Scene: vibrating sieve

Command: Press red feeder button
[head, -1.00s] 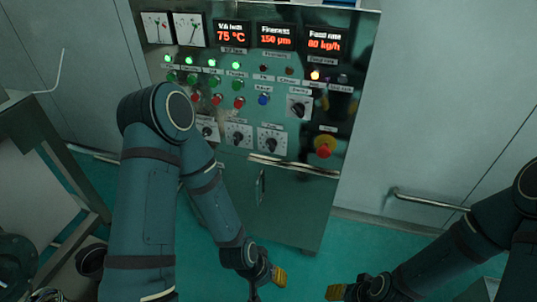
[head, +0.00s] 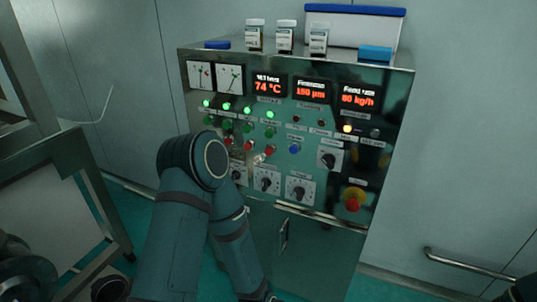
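The green control panel (head: 345,178) stands ahead in the head view, tilted in the picture. Red buttons (head: 270,150) sit in a row below the green buttons (head: 270,132), left of the blue button (head: 294,149). The small labels are too blurred to read, so I cannot tell which red button is the feeder's. My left arm rises in front of the panel's lower left and hides part of the button area. Its gripper is below the picture's edge. Only a bit of my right arm shows at the bottom right; its gripper is out of view.
Above the buttons are lit displays (head: 310,91) and two gauges (head: 229,79). A red emergency knob (head: 353,201) is at the lower right, near black dials (head: 300,190). Jars (head: 285,38) and a blue-lidded box (head: 354,28) stand on top. A metal-framed table (head: 85,190) is at left.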

